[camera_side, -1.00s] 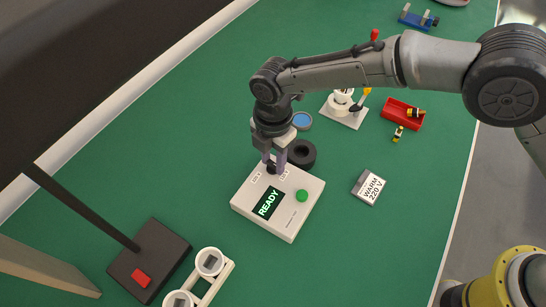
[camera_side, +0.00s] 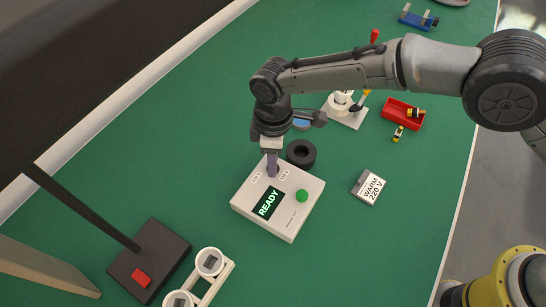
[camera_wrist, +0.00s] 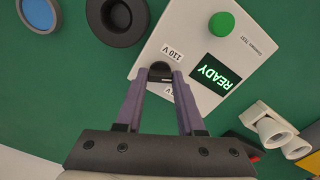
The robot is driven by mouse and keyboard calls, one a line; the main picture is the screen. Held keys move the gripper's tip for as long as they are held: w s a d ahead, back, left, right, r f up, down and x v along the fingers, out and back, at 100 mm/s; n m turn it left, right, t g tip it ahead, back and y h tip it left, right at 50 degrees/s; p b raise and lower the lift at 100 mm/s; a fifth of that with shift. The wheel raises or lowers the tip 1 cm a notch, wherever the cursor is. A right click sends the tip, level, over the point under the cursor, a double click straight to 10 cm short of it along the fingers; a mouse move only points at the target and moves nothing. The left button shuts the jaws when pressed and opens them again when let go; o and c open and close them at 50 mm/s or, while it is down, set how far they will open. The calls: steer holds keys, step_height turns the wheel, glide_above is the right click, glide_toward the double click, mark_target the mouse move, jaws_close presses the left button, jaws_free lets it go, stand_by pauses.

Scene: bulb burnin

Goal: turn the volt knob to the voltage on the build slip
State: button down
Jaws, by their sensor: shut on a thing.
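The build slip (camera_side: 369,187) lies on the mat to the right and reads WARM 220 V. The white tester box (camera_side: 292,228) has a lit screen (camera_side: 267,204) reading READY. My gripper (camera_side: 272,171) points down at the box's back part, shut on the dark volt knob (camera_wrist: 160,70). The fingers hide most of the knob in the side view. In the wrist view, a 110 V label (camera_wrist: 172,52) is beside the knob on the green-button side. The label on the other side (camera_wrist: 168,90) is partly covered by a finger. The knob's pointer cannot be made out.
A green button (camera_side: 302,195) is on the box. A black ring-shaped holder (camera_side: 301,153) stands close behind it. A white rack with cups (camera_side: 212,265) and a dark base with a red button (camera_side: 141,277) are front left. A red tray (camera_side: 402,115) is back right. The mat around the slip is clear.

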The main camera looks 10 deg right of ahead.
steer(key=m, duration=0.5)
steer(key=shift+r+m, duration=0.1)
steer(key=shift+m, duration=0.2)
steer(key=m, duration=0.5)
steer(key=shift+m, duration=0.3)
steer(key=c, duration=0.5)
jaws_free()
step_height(320, 180, up, 14)
steer(key=shift+f, duration=0.1)
stand_by(0.6)
